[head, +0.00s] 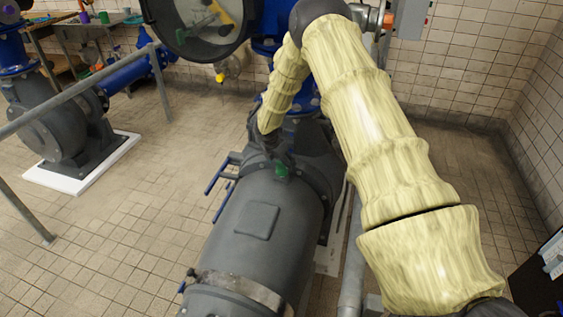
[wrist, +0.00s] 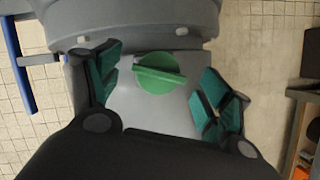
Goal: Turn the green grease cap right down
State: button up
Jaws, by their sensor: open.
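The green grease cap (head: 281,170) sits on top of the dark grey pump housing (head: 250,222), near its flange. In the wrist view the cap (wrist: 158,72) is round with a raised bar across it, the bar lying nearly level and tilted slightly down to the right. My gripper (wrist: 160,85) is open, with a green-padded finger on each side of the cap and a clear gap to both. In the head view my gripper (head: 270,146) is small and partly hidden at the end of my arm, close to the cap. The thread under the cap is hidden.
Blue handles (head: 219,178) stick out left of the pump. A metal railing (head: 85,83) stands at the left, with another pump (head: 65,125) beyond it. A large round gauge (head: 205,28) is above. Tiled floor (head: 120,225) is open at the left.

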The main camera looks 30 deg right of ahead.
jog(key=v, duration=1.2)
jog(key=shift+d, duration=0.15)
